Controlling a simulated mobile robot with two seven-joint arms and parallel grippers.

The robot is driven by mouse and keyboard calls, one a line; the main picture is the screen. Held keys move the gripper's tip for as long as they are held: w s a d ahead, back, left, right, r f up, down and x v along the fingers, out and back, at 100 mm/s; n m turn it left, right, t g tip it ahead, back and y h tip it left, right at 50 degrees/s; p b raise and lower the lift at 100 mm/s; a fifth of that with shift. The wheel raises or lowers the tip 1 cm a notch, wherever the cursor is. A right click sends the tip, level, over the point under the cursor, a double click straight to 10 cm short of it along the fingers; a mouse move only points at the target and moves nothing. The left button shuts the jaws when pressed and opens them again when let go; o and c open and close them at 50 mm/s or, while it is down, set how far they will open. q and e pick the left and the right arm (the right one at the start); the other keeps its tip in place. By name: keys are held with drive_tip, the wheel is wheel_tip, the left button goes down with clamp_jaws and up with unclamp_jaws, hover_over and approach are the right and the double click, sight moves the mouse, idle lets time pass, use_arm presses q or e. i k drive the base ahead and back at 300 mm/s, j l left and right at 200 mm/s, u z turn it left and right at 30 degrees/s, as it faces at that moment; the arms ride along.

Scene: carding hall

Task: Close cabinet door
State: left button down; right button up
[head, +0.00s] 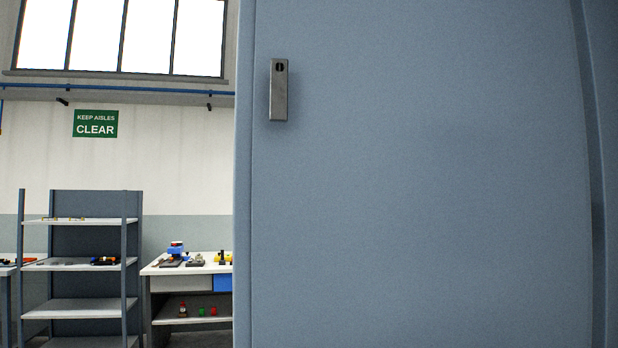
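A large grey-blue cabinet door (430,190) fills the middle and right of the head view. A dark grey upright handle with a small black keyhole (279,90) is near the door's upper left edge. A narrow vertical strip (244,180) runs along the left of the door. Slanting vertical edges and another grey-blue panel (610,150) show at the far right. From this view I cannot tell whether the door is flush or stands ajar. The door's top and bottom are outside the picture. Neither of my grippers is in view.
On the left, a grey shelf rack (85,308) and a workbench (190,267) with small parts stand by the far wall. A green sign (95,124) reading "KEEP AISLES CLEAR" hangs under a window (120,35). No floor shows in front of the cabinet.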

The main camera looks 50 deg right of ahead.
sight(425, 183)
drive_tip(key=i+j, duration=0.15)
drive_tip(key=i, duration=0.2)
drive_tip(key=i+j, duration=0.2)
drive_tip(key=i, duration=0.15)
drive_tip(key=i+j+u, duration=0.1)
drive_tip(key=i, duration=0.25)
drive_tip(key=i+z, duration=0.15)
drive_tip(key=z, duration=0.3)
drive_tip(key=i+z, duration=0.1)
drive_tip(key=z, duration=0.35)
drive_tip(key=i+z, duration=0.15)
drive_tip(key=z, duration=0.25)
drive_tip(key=i+j+z, duration=0.1)
drive_tip(key=z, duration=0.35)
drive_tip(key=i+z, duration=0.1)
drive_tip(key=z, duration=0.35)
drive_tip(key=i+z, duration=0.15)
drive_tip(key=z, duration=0.3)
drive_tip(key=i+j+z, duration=0.1)
drive_tip(key=z, duration=0.35)
drive_tip(key=i+j+z, duration=0.1)
drive_tip(key=z, duration=0.35)
drive_tip(key=i+j+z, duration=0.15)
drive_tip(key=z, duration=0.3)
drive_tip(key=i+j+z, duration=0.3)
drive_tip(key=z, duration=0.15)
drive_tip(key=i+j+z, duration=0.15)
drive_tip(key=j+z, duration=0.15)
drive_tip(key=z, duration=0.15)
